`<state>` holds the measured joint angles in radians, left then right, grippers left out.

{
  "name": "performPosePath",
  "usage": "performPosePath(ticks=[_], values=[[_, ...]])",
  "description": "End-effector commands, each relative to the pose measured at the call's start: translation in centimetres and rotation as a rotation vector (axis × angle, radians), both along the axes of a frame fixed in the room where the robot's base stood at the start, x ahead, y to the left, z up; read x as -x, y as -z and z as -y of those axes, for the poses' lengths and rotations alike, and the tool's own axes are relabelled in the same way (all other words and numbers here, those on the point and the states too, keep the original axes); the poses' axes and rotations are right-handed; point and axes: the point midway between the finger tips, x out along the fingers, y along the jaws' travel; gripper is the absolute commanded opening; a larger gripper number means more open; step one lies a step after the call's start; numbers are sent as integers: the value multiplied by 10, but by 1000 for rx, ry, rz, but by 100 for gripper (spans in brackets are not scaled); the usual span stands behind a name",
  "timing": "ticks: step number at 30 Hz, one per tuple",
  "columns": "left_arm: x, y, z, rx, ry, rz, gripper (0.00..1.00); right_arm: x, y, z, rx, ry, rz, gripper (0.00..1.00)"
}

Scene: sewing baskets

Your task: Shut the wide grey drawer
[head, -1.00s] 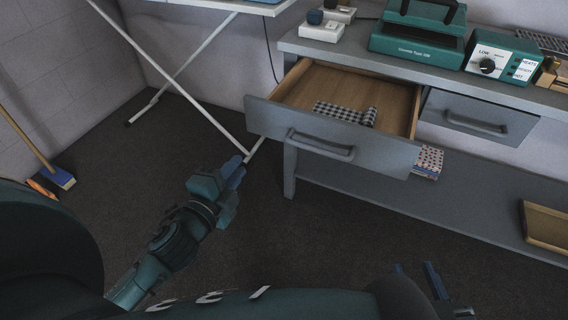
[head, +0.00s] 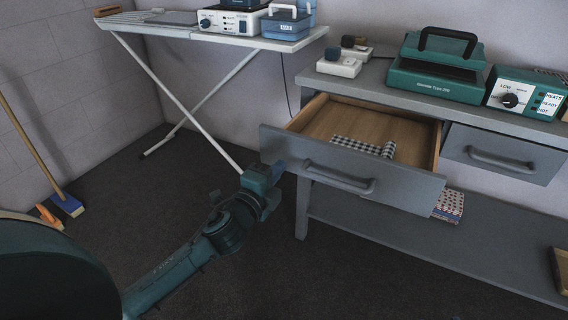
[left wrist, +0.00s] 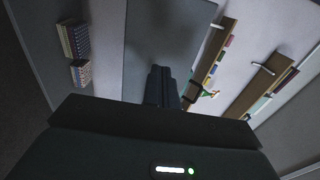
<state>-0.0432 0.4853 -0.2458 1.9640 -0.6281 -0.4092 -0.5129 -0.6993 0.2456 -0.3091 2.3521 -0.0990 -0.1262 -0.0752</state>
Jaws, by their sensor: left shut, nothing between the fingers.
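The wide grey drawer (head: 350,182) is pulled out of the grey bench. Its wooden inside shows, with a black-and-white checked cloth (head: 363,146) in it. Its bar handle (head: 339,178) is on the front panel. My left gripper (head: 278,170) is shut and empty, in front of the lower left part of the drawer front, left of the handle. I cannot tell whether it touches the panel. In the left wrist view the closed fingers (left wrist: 161,86) point at a plain grey surface. My right gripper is not in view.
A second grey drawer (head: 504,152) to the right is shut. The bench top holds a teal case (head: 436,77) and a control box (head: 524,95). A white folding table (head: 215,38) stands behind left. A broom (head: 66,204) leans at far left. Dark floor is clear between.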

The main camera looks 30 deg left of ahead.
Motion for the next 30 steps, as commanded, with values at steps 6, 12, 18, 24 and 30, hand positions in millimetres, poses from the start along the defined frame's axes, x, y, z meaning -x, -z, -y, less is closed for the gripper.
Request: performPosePath(ticks=[6,12,18,24,30], values=[[-28,1,1,0,0,1,0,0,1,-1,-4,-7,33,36],[-35,1,1,1,0,-1,0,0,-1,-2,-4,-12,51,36],[-35,1,1,1,0,-1,0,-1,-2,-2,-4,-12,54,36],[-37,0,1,1,0,0,0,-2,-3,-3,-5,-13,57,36],[-55,-1,1,1,-1,1,0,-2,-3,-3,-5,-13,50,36]])
